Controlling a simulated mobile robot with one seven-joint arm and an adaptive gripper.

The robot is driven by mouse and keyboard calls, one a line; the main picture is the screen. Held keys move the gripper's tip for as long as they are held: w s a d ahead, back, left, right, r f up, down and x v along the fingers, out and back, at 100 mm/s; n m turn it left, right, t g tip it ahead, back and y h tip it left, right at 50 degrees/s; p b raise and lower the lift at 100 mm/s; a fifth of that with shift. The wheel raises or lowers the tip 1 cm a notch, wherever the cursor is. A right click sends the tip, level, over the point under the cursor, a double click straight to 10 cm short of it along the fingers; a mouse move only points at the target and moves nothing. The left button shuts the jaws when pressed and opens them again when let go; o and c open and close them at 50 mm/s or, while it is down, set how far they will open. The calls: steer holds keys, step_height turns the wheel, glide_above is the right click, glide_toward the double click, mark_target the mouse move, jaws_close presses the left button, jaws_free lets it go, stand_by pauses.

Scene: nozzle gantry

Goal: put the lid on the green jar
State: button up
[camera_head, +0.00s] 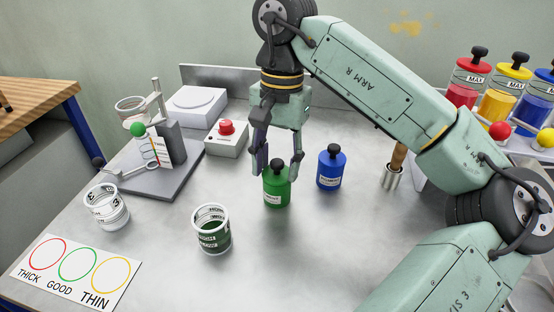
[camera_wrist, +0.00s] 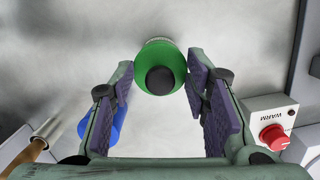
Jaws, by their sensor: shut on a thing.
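The green jar (camera_head: 277,192) stands upright on the metal table, its label facing the front. A green lid with a black knob (camera_head: 277,166) is at its top; I cannot tell if it is fully seated. My gripper (camera_head: 275,173) points down from above, one finger on each side of the lid. In the wrist view the fingertips (camera_wrist: 160,76) are at the left and right edges of the round green lid (camera_wrist: 160,53), shut on it. The lid hides most of the jar there.
A blue jar (camera_head: 331,169) stands close on the right. An open cup with dark green contents (camera_head: 212,236) is in front left, and an empty cup (camera_head: 106,208) farther left. A red-button box (camera_head: 227,139) is behind left. The front middle of the table is clear.

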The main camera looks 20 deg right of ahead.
steer(key=o, duration=0.8)
steer(key=shift+o, duration=0.6)
steer(key=o, duration=0.4)
steer(key=shift+r, duration=0.15)
steer(key=shift+r+p, duration=3.05)
steer(key=shift+r, duration=0.35)
